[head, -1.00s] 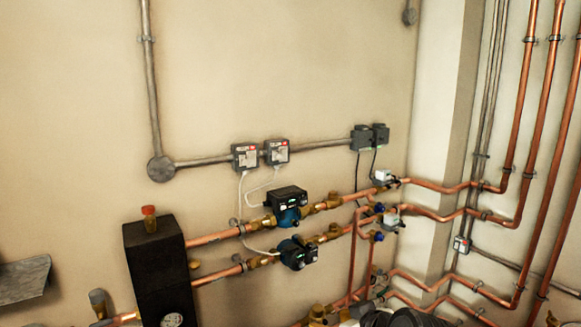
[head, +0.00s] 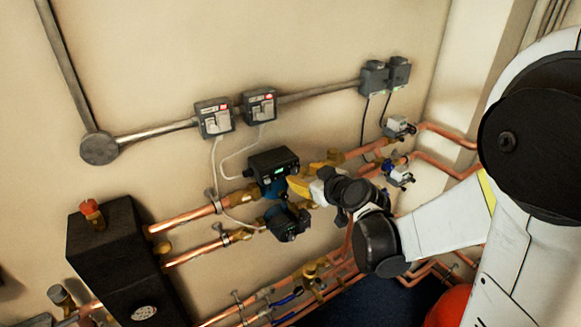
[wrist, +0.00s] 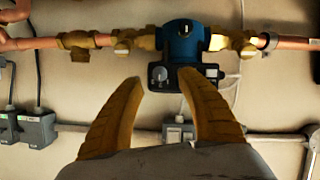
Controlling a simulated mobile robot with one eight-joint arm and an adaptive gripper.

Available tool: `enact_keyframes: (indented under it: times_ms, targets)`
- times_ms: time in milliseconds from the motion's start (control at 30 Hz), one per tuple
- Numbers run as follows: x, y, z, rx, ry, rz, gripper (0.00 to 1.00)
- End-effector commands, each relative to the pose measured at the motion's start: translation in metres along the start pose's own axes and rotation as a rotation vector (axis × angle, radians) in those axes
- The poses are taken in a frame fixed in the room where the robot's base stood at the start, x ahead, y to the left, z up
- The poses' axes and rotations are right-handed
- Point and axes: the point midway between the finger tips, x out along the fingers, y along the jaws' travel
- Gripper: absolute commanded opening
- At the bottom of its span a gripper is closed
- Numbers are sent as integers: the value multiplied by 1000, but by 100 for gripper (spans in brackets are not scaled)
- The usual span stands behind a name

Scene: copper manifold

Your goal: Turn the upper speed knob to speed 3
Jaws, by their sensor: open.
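The upper pump has a blue body and a black control box (head: 273,163) with a small green light; in the wrist view its blue body (wrist: 182,42) is at top centre. A round grey knob (wrist: 159,74) sits on the box's left part in that inverted view; its setting is too small to read. My gripper (wrist: 160,82) is open and empty, its yellow fingers on either side of the knob in the picture. They appear short of it, but contact cannot be told. In the head view my gripper (head: 297,186) is just right of the upper pump, partly hiding the pipe.
The lower pump (head: 287,222) is close below the upper one. Copper pipes (head: 195,219) run left to a black block (head: 105,245). Two switch boxes (head: 214,117) (head: 259,106) with white cables hang above. Grey sockets (head: 374,78) are at upper right.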

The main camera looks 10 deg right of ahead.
Motion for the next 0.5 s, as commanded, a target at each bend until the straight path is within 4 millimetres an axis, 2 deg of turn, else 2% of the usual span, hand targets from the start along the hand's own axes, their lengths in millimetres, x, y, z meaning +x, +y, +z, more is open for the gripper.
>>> enact_keyframes:
  times_ms: [100,200,500]
  targets:
    - [20,-1,0,-1,1,-1,44]
    - [30,0,0,-1,0,0,44]
    - [37,0,0,0,0,0,44]
